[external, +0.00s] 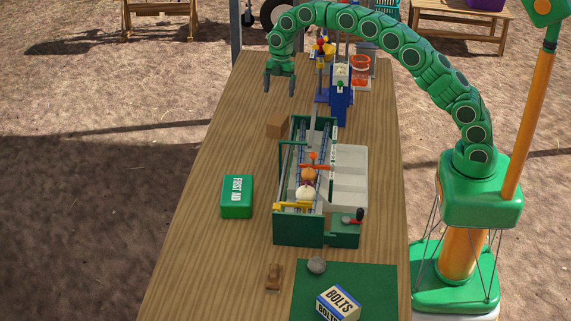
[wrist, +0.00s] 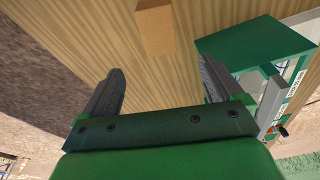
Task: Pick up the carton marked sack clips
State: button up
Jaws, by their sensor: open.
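No marking reading sack clips can be read in either view. A small plain brown box (external: 278,125) stands on the wooden table, just left of the far end of the green onion elevator. It also shows in the wrist view (wrist: 155,28), at the top, beyond my fingertips; no print shows on its visible faces. My gripper (external: 279,86) is open and empty, pointing down above the far left part of the table. In the wrist view its two dark fingers (wrist: 160,75) stand wide apart with bare wood between them.
The onion elevator (external: 285,228) stands mid-table with onions on it. A green first aid box (external: 237,197) lies to its left. A bolts carton (external: 339,302), a grey round thing (external: 317,265) and a small brown wooden thing (external: 273,277) are nearer.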

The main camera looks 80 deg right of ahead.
send_near(278, 123)
jog(key=f, duration=0.5)
jog(key=shift+s+a, duration=0.2)
jog(key=shift+a, duration=0.1)
jog(key=shift+w+a+f, duration=0.1)
jog(key=shift+a+f, duration=0.1)
jog(key=shift+f, duration=1.05)
jog(key=shift+w+a+f, duration=0.1)
jog(key=shift+a+f, duration=0.1)
jog(key=shift+f, duration=1)
jog(key=shift+w+a+f, duration=0.1)
jog(key=shift+a+f, duration=0.15)
jog(key=shift+f, duration=1)
jog(key=shift+f, duration=0.15)
jog(key=shift+c, duration=0.2)
jog(key=c, duration=1.1)
